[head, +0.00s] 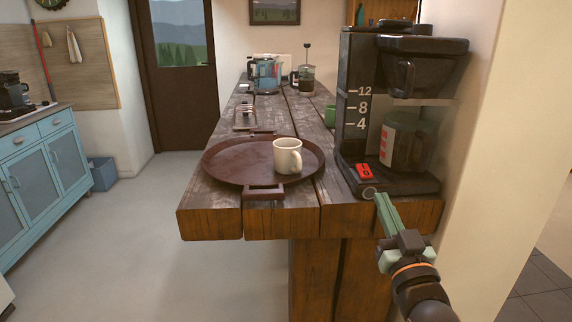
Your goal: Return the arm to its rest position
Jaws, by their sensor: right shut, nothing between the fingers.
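My right gripper (383,204) comes in from the lower right, with pale green fingers pointing up toward the table. Its fingers are together and empty. The fingertips show just in front of the base of the black coffee maker (357,95), near its red switch (365,172); I cannot tell whether they touch anything. My left gripper is not in view.
The wooden table (270,222) carries a round brown tray (225,165) with a cream mug (288,156). A toast rack, kettle (264,75), French press (304,78) and green cup (330,116) stand behind. A wall is close on the right. Floor is clear left of the table.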

